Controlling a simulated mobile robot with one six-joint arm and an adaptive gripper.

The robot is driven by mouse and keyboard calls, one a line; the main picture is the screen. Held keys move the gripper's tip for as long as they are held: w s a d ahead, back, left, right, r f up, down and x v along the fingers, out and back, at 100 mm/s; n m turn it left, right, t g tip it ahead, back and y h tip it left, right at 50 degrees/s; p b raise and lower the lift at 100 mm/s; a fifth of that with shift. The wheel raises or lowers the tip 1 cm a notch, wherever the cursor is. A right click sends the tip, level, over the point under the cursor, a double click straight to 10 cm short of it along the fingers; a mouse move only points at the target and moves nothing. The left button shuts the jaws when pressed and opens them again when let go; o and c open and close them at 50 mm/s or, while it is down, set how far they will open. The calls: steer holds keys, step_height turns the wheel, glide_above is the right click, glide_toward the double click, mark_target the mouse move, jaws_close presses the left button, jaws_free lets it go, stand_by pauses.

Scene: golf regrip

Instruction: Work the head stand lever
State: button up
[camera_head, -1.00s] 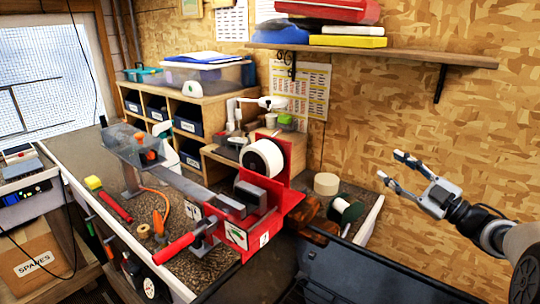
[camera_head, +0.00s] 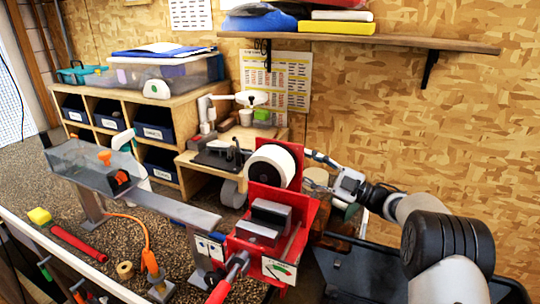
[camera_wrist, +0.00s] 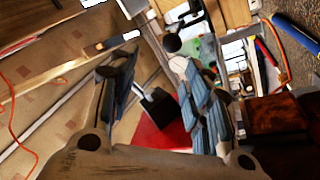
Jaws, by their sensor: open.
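The red head stand (camera_head: 292,235) stands at the bench's front edge, with a grey block-shaped clamp (camera_head: 268,220) on it. Its lever has a red grip (camera_head: 222,290) at the front left, cut off by the picture's bottom edge. My gripper (camera_head: 318,165) is behind and right of the stand's upright, well away from the lever grip; one finger shows and the rest is partly hidden. In the wrist view my gripper (camera_wrist: 158,80) is open, with nothing held. A red surface (camera_wrist: 163,130) and a dark block show between and beyond its fingers.
A white roll (camera_head: 270,167) is mounted on the upright. A long grey beam with a clear box (camera_head: 90,165) runs left of the stand. A shelf (camera_head: 370,42) hangs above on the wall. A dark case (camera_head: 350,275) lies at the lower right. The bench carries several small tools.

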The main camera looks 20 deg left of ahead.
steer(key=x, duration=0.3)
steer(key=f+p+x, duration=0.1)
steer(key=x, duration=0.2)
steer(key=f+x, duration=0.1)
steer(key=x, duration=0.3)
steer(key=shift+a+p, duration=0.3)
steer(key=shift+p, duration=0.1)
jaws_close()
